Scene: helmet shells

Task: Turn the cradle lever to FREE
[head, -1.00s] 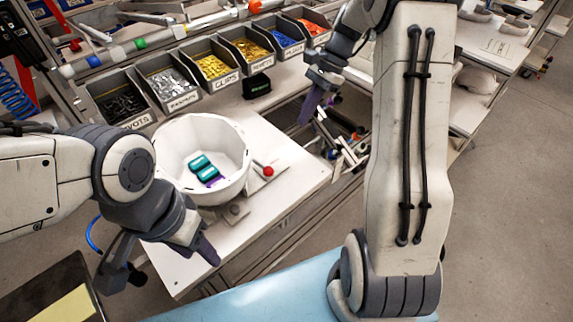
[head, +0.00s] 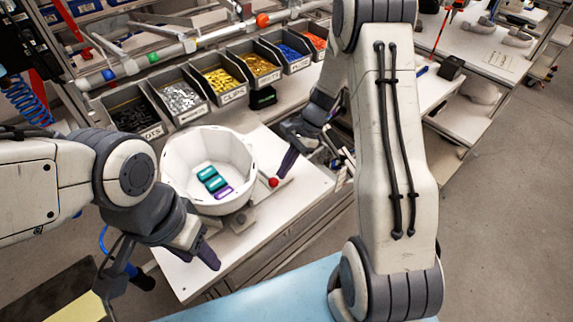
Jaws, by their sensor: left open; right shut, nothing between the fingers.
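The cradle lever shows as a red ball knob (head: 274,182) on a short arm at the right of the white helmet shell (head: 243,150). The shell sits open side up on its cradle at the bench edge. My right gripper (head: 284,172) is shut, with its dark purple fingers pointing down just above and beside the knob. I cannot tell whether it touches the knob. My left gripper (head: 205,250) is open, low in front of the shell and left of the lever. The lever's markings cannot be read.
Two teal pads (head: 211,179) and a purple-edged one lie inside the shell. Labelled bins of small parts (head: 218,85) line the back of the white bench (head: 290,215). A rail with coloured balls runs behind them. The bench's front right corner is clear.

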